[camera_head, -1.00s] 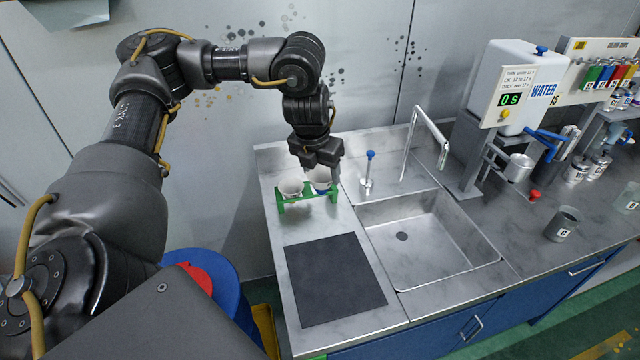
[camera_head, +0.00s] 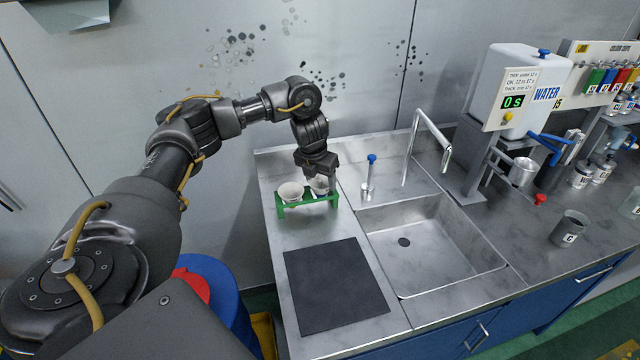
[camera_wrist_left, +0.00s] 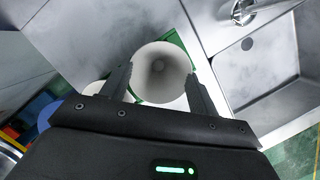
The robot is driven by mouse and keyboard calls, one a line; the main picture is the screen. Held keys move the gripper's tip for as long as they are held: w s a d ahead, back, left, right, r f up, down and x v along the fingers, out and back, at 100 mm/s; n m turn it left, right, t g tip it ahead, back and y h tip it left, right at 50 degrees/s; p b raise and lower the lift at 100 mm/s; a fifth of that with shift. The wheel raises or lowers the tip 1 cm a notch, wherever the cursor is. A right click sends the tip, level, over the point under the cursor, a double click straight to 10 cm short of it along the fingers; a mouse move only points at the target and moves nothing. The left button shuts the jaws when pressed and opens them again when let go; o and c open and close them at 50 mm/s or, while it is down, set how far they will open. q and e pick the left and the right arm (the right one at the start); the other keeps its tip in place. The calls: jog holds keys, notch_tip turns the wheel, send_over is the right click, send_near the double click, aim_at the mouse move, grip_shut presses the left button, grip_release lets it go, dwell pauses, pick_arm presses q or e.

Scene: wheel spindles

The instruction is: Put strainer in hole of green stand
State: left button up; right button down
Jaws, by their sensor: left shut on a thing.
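The green stand (camera_head: 306,203) is a low two-place rack on the steel counter, behind the dark mat. A white cone-shaped strainer (camera_head: 290,191) sits in its left place. A second white strainer (camera_head: 319,185) is at the right place, between the fingers of my left gripper (camera_head: 320,178). In the left wrist view, the gripper (camera_wrist_left: 162,88) is shut on this strainer (camera_wrist_left: 162,70), with a finger on each side of its rim. The green stand (camera_wrist_left: 176,38) shows around it. The fingers partly hide its lower part, so I cannot tell whether it rests in the hole.
A sink (camera_head: 430,245) and a blue-topped valve (camera_head: 370,172) lie right of the stand, with a tall faucet (camera_head: 432,140) behind. The dark mat (camera_head: 335,285) in front is bare. A water tank (camera_head: 525,85) and grey cup (camera_head: 568,229) stand further right.

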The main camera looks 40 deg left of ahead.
pick_arm(q)
jog(key=shift+a+f, duration=0.1)
jog(key=shift+f, duration=0.65)
jog(key=shift+f, duration=0.35)
jog(key=shift+s+f+b, duration=0.2)
jog(key=shift+b, duration=0.1)
